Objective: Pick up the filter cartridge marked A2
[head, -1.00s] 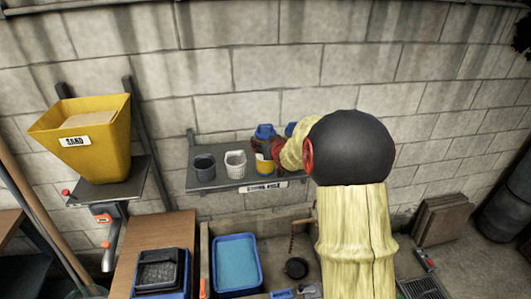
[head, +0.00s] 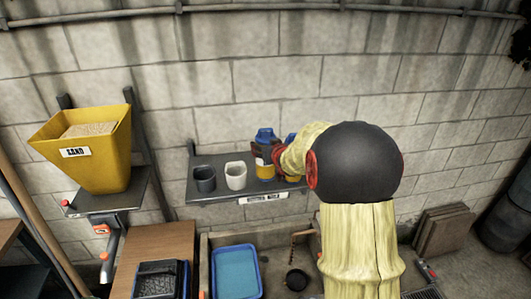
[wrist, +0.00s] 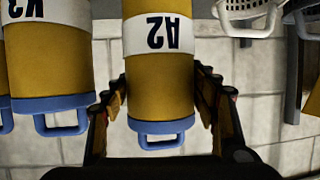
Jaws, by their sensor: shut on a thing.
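The filter cartridge marked A2 is a yellow cylinder with a white label band and a blue handled top. In the wrist view the A2 cartridge (wrist: 158,85) is upside down in the picture, between my fingers. My gripper (wrist: 162,100) is shut on it below the blue top. In the head view the cartridge (head: 265,172) stands upright at the shelf, partly covered by my gripper (head: 266,153). I cannot tell whether its base touches the shelf. A second such cartridge (wrist: 48,60) is beside it in the wrist view, its label partly cut off.
The grey wall shelf (head: 222,192) also holds a dark cup (head: 204,180) and a white basket (head: 236,177). A yellow sand hopper (head: 85,150) hangs at the left. A blue tray (head: 236,272) lies below. The wall is close behind the shelf.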

